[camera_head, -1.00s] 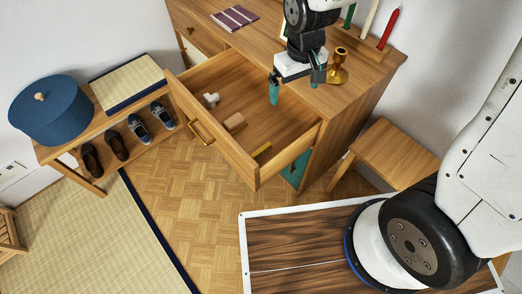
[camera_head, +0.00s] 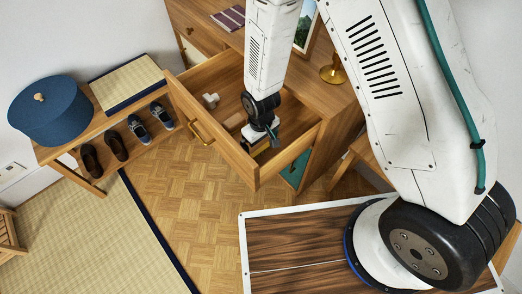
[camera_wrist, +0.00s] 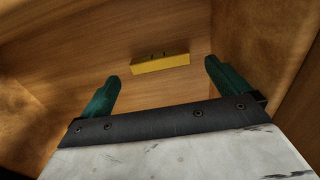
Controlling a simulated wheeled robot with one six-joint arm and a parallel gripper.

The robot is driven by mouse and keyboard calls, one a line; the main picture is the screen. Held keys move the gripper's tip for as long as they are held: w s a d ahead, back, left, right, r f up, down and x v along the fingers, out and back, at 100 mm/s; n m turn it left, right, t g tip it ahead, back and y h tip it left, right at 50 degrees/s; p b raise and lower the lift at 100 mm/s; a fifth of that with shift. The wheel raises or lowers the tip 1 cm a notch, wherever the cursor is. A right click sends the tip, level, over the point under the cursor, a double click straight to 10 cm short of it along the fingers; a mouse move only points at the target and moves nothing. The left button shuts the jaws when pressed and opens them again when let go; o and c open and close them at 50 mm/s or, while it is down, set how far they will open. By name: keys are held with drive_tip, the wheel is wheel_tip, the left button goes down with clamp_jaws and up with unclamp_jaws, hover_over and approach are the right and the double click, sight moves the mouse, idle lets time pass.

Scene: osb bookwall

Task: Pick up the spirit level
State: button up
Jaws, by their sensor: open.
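The spirit level (camera_wrist: 160,64) is a short yellow bar with small dark marks on top. In the wrist view it lies on the wooden floor of the open drawer (camera_head: 217,157), near a drawer corner. My gripper (camera_wrist: 160,85) is open, with its two green fingers apart and nothing between them. The level lies beyond the fingertips, roughly centred across the gap. In the head view my gripper (camera_head: 262,138) hangs over the front right part of the drawer and hides most of the level, with only a bit of yellow showing beside it.
A pale fitting (camera_head: 210,100) and a wooden block lie farther left in the drawer. The drawer walls stand close around my gripper. A brass candle holder (camera_head: 333,73) and a framed picture (camera_head: 306,27) stand on the cabinet top. The parquet floor in front is clear.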

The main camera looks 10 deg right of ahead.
sight(261, 149)
drive_tip(key=shift+f, duration=1.9)
drive_tip(key=c, duration=1)
drive_tip(key=shift+r, duration=0.1)
